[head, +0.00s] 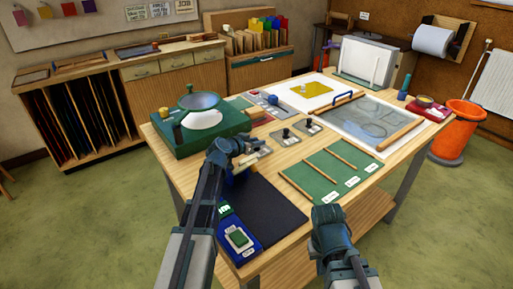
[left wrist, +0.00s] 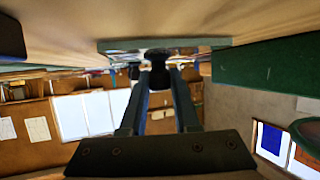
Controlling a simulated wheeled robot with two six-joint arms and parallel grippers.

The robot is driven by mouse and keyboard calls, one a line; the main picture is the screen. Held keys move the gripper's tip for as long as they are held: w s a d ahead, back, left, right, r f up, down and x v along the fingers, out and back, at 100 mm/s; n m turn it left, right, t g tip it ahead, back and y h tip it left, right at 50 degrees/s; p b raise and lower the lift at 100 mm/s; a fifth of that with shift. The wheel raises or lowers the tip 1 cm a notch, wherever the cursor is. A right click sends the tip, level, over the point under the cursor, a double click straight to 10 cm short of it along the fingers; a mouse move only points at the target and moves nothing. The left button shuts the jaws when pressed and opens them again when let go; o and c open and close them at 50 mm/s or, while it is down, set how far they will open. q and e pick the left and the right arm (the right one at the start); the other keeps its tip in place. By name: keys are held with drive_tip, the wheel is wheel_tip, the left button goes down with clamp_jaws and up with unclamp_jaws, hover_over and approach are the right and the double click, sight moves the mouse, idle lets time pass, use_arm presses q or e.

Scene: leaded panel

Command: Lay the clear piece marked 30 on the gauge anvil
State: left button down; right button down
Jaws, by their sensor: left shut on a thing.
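My left gripper (head: 246,150) is over the worktop beside the green case. In the left wrist view its two fingers (left wrist: 159,85) are shut on a dark knob (left wrist: 158,72), close to a flat grey plate (left wrist: 165,44). I cannot read any mark on the held piece. Two similar grey plates with black knobs, one at the left (head: 285,138) and one at the right (head: 309,126), lie just beyond it.
A dark mat (head: 268,208) lies right of the blue device. A green board (head: 332,170) with wooden strips lies to the right. A framed glass panel (head: 370,120) is behind.

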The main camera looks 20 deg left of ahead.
use_arm(q)
drive_tip(key=shift+f, duration=0.15)
drive_tip(key=c, duration=0.6)
unclamp_jaws()
drive_tip(key=shift+c, duration=0.2)
drive_tip(key=p+v, duration=0.5)
drive_tip(key=v, duration=0.7)
drive_tip(key=shift+s+r, duration=0.2)
drive_tip(key=shift+r, duration=0.1)
drive_tip(key=shift+o, duration=0.3)
drive_tip(key=shift+s+a+r, duration=0.15)
drive_tip(key=shift+s+a, duration=0.1)
drive_tip(key=shift+s, duration=0.35)
